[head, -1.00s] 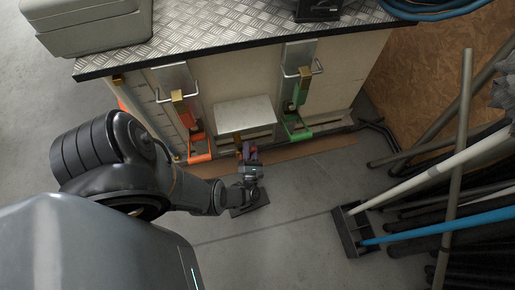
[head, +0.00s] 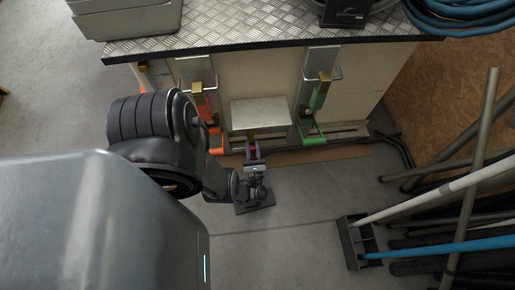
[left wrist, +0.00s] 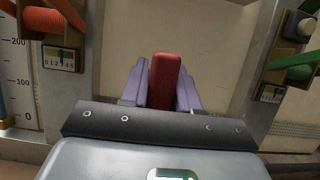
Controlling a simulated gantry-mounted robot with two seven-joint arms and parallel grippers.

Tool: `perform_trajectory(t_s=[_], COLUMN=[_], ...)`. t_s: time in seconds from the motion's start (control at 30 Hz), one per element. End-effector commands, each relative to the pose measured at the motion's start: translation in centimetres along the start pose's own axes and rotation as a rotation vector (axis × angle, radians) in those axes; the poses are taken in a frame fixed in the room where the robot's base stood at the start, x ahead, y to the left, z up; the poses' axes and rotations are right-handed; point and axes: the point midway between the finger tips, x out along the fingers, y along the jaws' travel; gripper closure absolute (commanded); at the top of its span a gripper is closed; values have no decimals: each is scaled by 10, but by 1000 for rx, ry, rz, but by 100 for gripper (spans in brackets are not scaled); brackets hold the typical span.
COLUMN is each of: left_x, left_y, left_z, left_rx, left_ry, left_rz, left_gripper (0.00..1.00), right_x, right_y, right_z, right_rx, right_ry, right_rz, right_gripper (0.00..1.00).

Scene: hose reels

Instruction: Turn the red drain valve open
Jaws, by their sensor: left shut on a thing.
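The red drain valve handle (left wrist: 164,78) stands in the middle of the left wrist view, between the two purple-grey fingers of my left gripper (left wrist: 163,88). The fingers are shut on it from both sides. In the head view my left gripper (head: 253,152) is low at the front of the cabinet, just below a pale metal plate (head: 260,112). A brass-coloured piece (head: 251,134) shows between the plate and the gripper. The valve body is mostly hidden. My right gripper is not in view.
A orange-handled lever (head: 200,98) is left of the plate and a green-handled one (head: 320,92) right of it, both on the cabinet. A broom head (head: 354,243) and several poles lie at right. Floor between is clear.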

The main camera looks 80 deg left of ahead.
Motion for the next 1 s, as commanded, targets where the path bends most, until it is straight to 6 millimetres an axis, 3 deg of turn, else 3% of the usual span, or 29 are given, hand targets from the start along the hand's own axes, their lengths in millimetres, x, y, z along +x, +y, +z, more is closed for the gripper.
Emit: perform_trajectory(t_s=[0.4,0.43,0.57,1.0], left_x=[2,2,2,-2], left_y=[2,2,2,6], left_z=[1,1,0,-3], left_rx=[-9,-9,-8,-2], left_ry=[-4,-4,-3,1], left_rz=[7,7,6,13], left_gripper=[100,69,49,49], right_x=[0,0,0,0], right_y=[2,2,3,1], right_z=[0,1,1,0], right_rx=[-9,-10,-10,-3], right_ry=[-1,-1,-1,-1], right_rz=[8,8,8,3], right_gripper=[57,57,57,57])
